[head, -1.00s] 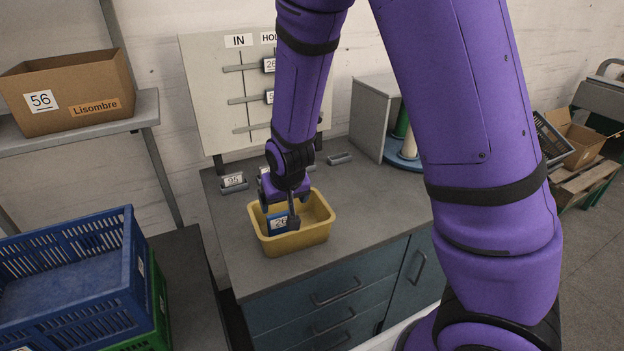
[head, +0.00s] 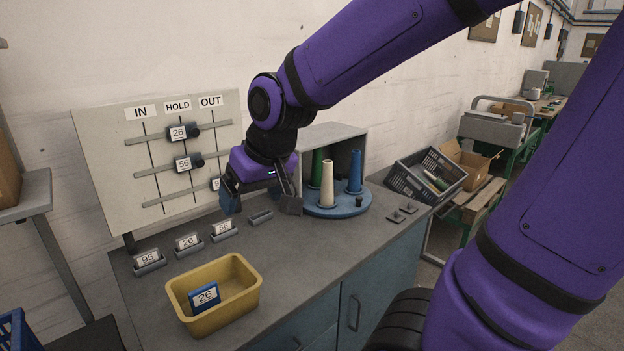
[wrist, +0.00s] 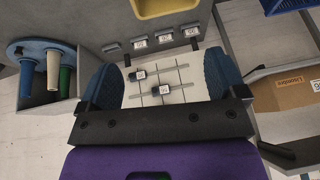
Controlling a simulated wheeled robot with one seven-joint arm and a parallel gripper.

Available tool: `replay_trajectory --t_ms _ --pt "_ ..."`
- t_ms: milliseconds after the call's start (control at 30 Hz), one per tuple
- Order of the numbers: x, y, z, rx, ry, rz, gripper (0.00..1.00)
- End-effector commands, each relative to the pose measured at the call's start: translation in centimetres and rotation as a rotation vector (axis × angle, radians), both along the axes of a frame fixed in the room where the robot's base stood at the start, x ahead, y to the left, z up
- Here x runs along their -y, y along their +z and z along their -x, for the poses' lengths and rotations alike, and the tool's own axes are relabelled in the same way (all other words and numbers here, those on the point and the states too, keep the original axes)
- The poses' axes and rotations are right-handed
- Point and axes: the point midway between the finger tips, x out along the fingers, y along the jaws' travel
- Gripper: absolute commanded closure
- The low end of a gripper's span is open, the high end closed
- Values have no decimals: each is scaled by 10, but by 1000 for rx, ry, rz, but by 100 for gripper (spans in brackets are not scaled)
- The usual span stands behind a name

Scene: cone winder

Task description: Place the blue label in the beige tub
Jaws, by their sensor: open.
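The blue label (head: 206,297), marked 26, stands tilted inside the beige tub (head: 249,306), against its left part. The tub sits on the bench top and its rim also shows at the top of the wrist view (wrist: 165,8). My gripper (head: 262,207) is open and empty, above the back of the bench, between the board and the cone turntable. It is clear of the tub and the label. In the wrist view the two blue finger pads (wrist: 163,85) are wide apart with nothing between them.
A board (head: 90,165) with IN, HOLD and OUT columns stands at the back. Several small label holders (head: 150,260) line the bench before it. A blue turntable (head: 335,207) with cones stands right. A grey crate (head: 425,175) is further right. Bench right of the tub is clear.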

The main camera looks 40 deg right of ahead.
Motion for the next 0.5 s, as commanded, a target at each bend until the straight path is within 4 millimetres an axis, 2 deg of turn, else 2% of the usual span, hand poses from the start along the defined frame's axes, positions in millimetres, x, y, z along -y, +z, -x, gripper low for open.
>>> replay_trajectory --t_ms 33,200,400,500 --pt "5 12 14 16 -1 5 10" --pt "17 39 60 34 2 37 10" --pt "24 55 102 44 1 79 10" --pt "25 58 114 45 0 92 10"
